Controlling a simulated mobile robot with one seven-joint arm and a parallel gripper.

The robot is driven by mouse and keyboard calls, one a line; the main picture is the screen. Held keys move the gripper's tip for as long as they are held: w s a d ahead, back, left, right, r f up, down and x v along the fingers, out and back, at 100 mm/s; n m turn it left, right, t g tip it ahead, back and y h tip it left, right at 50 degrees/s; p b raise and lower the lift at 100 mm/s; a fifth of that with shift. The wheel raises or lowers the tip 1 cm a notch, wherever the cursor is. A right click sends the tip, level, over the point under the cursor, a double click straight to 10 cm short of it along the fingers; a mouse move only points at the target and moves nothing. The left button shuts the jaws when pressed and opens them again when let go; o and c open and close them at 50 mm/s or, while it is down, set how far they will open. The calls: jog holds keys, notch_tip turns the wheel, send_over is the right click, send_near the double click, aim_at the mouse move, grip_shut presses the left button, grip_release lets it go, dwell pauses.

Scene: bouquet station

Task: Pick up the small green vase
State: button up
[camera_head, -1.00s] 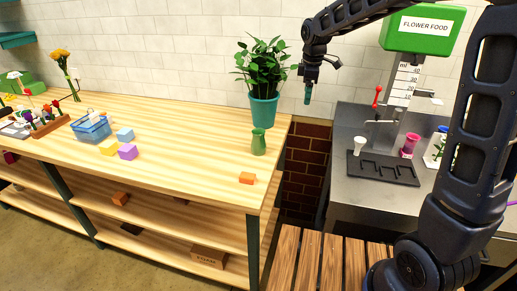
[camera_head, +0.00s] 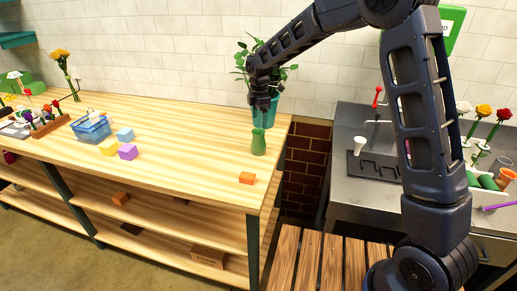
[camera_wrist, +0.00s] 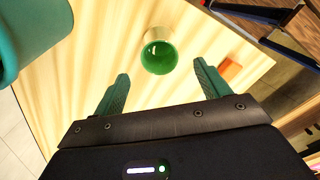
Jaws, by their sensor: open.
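The small green vase (camera_head: 258,143) stands upright on the wooden bench near its right end, in front of the teal plant pot. The wrist view looks down on the vase (camera_wrist: 160,55), with its round mouth facing the camera. My gripper (camera_head: 262,106) is above and just behind the vase in the head view. In the wrist view my gripper (camera_wrist: 160,88) is open, with its two teal fingers spread apart and nothing between them. The vase lies just beyond the fingertips, roughly centred between them.
The teal pot (camera_head: 274,112) with a leafy plant stands close behind the vase; its side shows at the wrist view's upper left (camera_wrist: 22,40). An orange block (camera_head: 247,178) lies in front. Coloured blocks (camera_head: 127,151) and a blue basket (camera_head: 91,128) are further left. Bare bench lies between.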

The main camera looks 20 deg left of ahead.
aim_at(258, 132)
notch_tip(258, 132, down, 7)
jog(key=shift+a+f, duration=0.15)
jog(key=shift+f, duration=0.05)
grip_shut()
dwell(0.6)
